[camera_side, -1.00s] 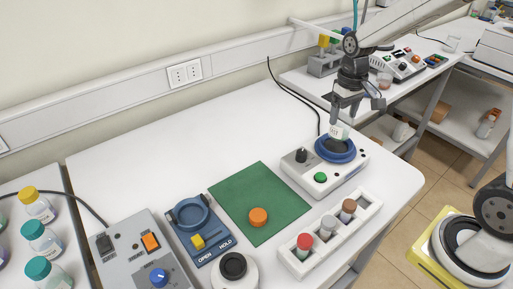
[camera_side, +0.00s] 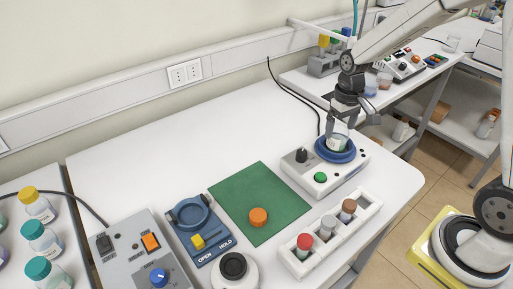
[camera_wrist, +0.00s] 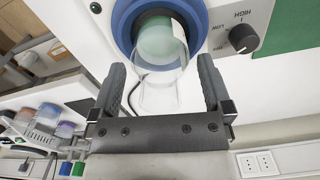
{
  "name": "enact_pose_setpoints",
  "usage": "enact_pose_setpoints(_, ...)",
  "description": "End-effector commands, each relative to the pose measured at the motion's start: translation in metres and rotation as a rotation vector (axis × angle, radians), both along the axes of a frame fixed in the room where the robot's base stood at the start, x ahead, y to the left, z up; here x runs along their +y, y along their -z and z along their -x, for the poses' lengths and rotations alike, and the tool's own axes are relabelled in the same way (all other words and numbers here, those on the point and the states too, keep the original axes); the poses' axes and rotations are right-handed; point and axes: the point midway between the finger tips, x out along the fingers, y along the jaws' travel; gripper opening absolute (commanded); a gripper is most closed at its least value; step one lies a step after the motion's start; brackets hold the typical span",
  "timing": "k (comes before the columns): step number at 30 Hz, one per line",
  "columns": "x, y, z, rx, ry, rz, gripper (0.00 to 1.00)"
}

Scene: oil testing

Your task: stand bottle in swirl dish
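A small clear bottle with pale greenish contents (camera_side: 336,143) stands within the blue swirl dish (camera_side: 349,155) on the white swirler unit. It looks roughly upright in the side view. My gripper (camera_side: 340,122) is just above and around the bottle's top. In the wrist view, the clear bottle (camera_wrist: 162,70) lies between the two dark fingers of my gripper (camera_wrist: 162,65), with a visible gap on each side, so the fingers look open. The blue dish rim (camera_wrist: 122,22) surrounds the bottle's far end. The bottle's underside is hidden.
The swirler has a black knob (camera_side: 301,156) and green button (camera_side: 320,177). A white rack (camera_side: 300,262) with several capped vials stands in front. An orange cap (camera_side: 258,217) rests on the green mat (camera_side: 285,205). A blue open/hold fixture (camera_side: 222,245) is to the left.

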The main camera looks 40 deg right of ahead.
Motion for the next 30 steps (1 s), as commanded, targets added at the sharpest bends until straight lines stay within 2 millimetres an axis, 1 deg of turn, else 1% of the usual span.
enact_pose_setpoints(8, 0.000, -0.003, 0.000, -0.002, 0.000, 0.000, 1.00)
enact_pose_setpoints(14, 0.000, -0.018, -0.001, -0.004, 0.000, 0.001, 1.00)
enact_pose_setpoints(20, 0.000, -0.046, -0.001, -0.005, 0.000, 0.001, 1.00)
enact_pose_setpoints(24, 0.000, -0.070, -0.001, -0.006, 0.000, 0.001, 1.00)
enact_pose_setpoints(30, 0.000, -0.100, -0.001, -0.004, 0.000, 0.001, 1.00)
